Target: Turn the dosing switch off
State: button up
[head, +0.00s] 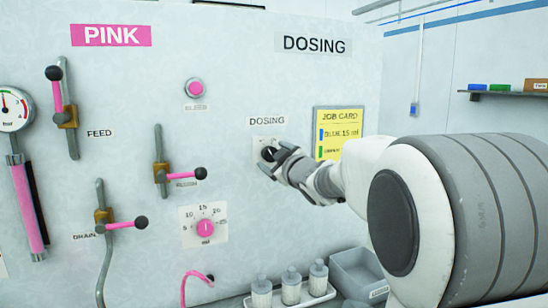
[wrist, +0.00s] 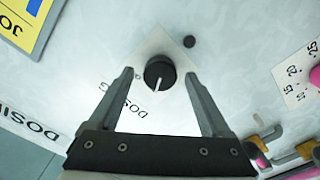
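The dosing switch (head: 267,154) is a black round knob on a pale square plate, under the word DOSING on the white panel. In the wrist view the knob (wrist: 160,73) shows a white pointer line running from its middle toward the bottom of the picture. My gripper (wrist: 159,76) is open, with one finger on each side of the knob and a visible gap on both sides. In the head view my gripper (head: 279,157) is close to the panel at the switch and partly covers it. I cannot tell whether the fingertips reach past the knob's face.
A small dark round spot (wrist: 189,41) sits by the switch plate. A yellow job card (head: 338,122) hangs right of the switch. A pink-handled lever (head: 180,174) and a pink dial (head: 205,229) are to the left. White bottles (head: 291,286) and a grey bin (head: 358,272) stand below.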

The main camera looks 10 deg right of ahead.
jog(key=shift+s, duration=0.1)
jog(key=s+d, duration=0.3)
jog(key=s, duration=1.4)
jog(key=shift+d, duration=0.2)
